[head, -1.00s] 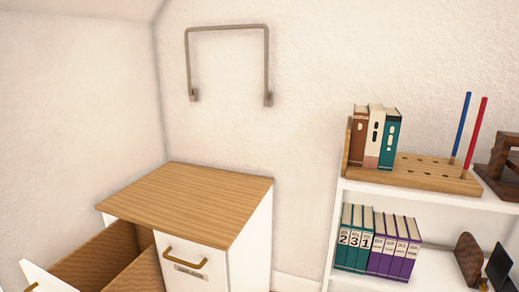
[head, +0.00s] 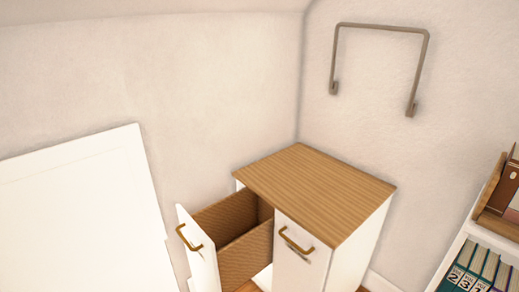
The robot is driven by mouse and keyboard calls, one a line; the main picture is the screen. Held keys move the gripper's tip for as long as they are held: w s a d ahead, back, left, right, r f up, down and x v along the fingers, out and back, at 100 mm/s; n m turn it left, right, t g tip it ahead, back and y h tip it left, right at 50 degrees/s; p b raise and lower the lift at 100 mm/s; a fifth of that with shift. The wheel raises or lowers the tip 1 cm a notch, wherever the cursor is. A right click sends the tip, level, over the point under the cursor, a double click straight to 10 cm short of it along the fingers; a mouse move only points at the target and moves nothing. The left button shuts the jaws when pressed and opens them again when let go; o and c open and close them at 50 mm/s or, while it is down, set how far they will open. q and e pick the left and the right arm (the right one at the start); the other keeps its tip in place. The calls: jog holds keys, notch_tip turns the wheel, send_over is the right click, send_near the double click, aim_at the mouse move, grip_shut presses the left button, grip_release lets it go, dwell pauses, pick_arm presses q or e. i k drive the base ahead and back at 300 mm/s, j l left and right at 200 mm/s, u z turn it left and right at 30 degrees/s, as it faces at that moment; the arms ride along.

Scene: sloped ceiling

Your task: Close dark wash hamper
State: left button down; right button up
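A white cabinet with a wooden top (head: 315,188) stands in the corner in the head view. Its left pull-out hamper (head: 203,252) stands open. It has a white front with a brass-coloured handle (head: 189,238) and brown woven-looking sides (head: 245,255). The right front (head: 297,265) is shut and has a similar handle (head: 297,240) with a small label below it. I cannot read the label here, so I cannot tell which hamper is the dark wash one. Neither of my grippers is in view.
A white panel (head: 80,215) leans or stands at the left. A white shelf with books (head: 475,270) is at the right edge. A metal wall bracket (head: 382,27) hangs above the cabinet. A little wooden floor shows below the open hamper.

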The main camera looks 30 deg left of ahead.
aim_at(228, 242)
jog(key=u, duration=1.4)
